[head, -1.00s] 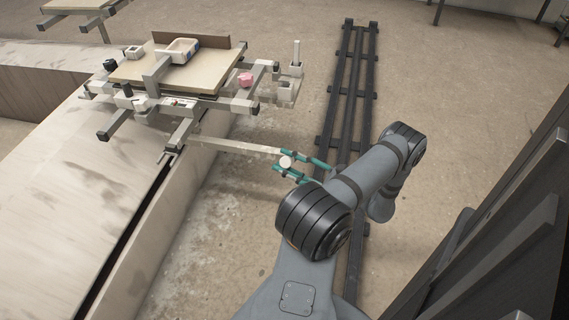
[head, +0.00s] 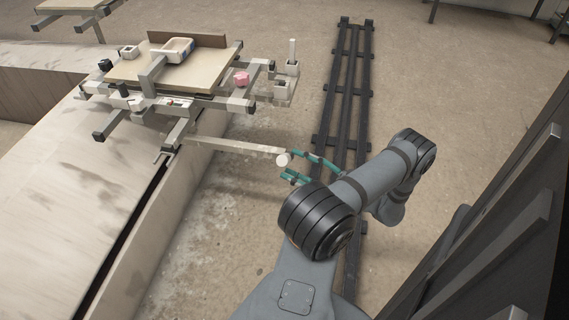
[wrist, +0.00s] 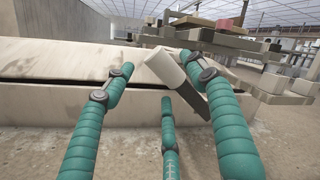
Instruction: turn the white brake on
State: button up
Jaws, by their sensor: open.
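The brake is a long pale bar (head: 235,146) that reaches right from under the carousel arm and ends in a white round knob (head: 282,160). In the wrist view the white knob (wrist: 164,67) is a short cylinder, tilted, with its bar (wrist: 190,97) running down and right, partly behind a finger. My gripper (head: 295,164) has teal fingers spread open at the knob's right side. In the wrist view my gripper (wrist: 154,74) frames the knob between its left and right fingers, nearer the right one. No grip on the knob shows, and contact cannot be told.
The carousel arm carries a board (head: 135,73) with a white tray (head: 178,49). A pink knob (head: 241,79) and a white upright post (head: 292,55) stand to its right. A pale low wall (head: 170,222) runs at left. A dark floor rail (head: 345,90) lies beyond my arm.

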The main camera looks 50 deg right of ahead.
aim_at(283, 162)
jog(key=v, duration=0.8)
jog(key=x, duration=1.1)
jog(key=shift+w+a, duration=0.15)
jog(key=shift+w, duration=0.2)
jog(key=shift+w+r, duration=0.25)
jog(key=shift+s+m, duration=0.1)
jog(key=shift+m, duration=0.2)
jog(key=shift+s+f, duration=0.1)
jog(key=shift+f, duration=0.05)
